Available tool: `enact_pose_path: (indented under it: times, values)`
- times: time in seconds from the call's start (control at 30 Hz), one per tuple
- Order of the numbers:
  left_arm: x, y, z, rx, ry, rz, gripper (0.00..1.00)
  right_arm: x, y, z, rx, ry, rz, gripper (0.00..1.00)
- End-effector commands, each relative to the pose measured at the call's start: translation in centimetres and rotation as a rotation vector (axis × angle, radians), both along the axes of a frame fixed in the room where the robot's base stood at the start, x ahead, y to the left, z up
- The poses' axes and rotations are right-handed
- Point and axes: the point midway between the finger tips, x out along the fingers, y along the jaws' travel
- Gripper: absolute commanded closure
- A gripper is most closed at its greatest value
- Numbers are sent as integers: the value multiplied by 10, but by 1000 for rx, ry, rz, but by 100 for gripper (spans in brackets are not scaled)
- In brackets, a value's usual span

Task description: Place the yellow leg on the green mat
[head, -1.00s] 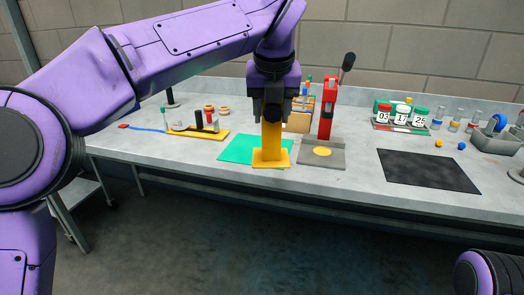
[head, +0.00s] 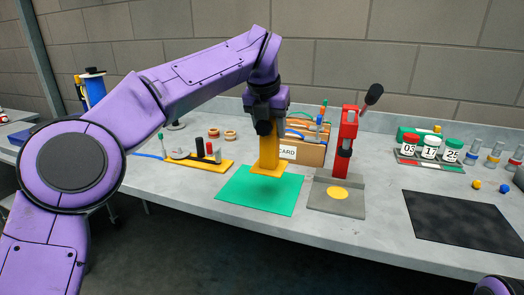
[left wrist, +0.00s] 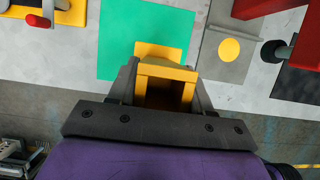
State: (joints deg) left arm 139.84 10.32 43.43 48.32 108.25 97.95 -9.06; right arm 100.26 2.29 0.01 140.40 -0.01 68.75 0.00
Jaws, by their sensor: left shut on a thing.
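The yellow leg (head: 268,148) is held upright in my left gripper (head: 266,122), with its flat foot at the bottom. In the head view the foot appears over the back part of the green mat (head: 255,198); I cannot tell whether it touches. The left wrist view shows the hollow yellow leg (left wrist: 165,85) between the fingers of my left gripper (left wrist: 160,90), with the green mat (left wrist: 120,45) behind it. My right gripper is not in view.
A red press (head: 347,140) on a grey base (head: 325,205) stands just right of the mat. A yellow tool holder (head: 215,168) lies to the left. A cardboard box (head: 312,154) stands behind. A black mat (head: 465,222) lies at right.

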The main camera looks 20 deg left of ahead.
Motion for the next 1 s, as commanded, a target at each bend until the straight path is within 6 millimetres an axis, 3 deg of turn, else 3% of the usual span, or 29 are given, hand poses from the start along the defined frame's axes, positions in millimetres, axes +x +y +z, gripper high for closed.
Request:
enact_pose_path:
  times: [0.1,0.2,0.37,0.5,0.9,0.93,1.0]
  values:
    - [16,14,-27,-2,3,1,100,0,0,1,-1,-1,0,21]
    - [24,22,-41,-2,1,1,100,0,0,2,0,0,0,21]
    - [34,32,-56,-2,1,5,100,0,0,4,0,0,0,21]
    - [34,33,-81,0,1,1,100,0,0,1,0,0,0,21]
    - [34,33,-91,-2,0,4,100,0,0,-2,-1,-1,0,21]
    - [34,33,-91,-2,1,4,44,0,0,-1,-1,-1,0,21]
    - [34,33,-91,-1,2,4,25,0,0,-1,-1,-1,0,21]
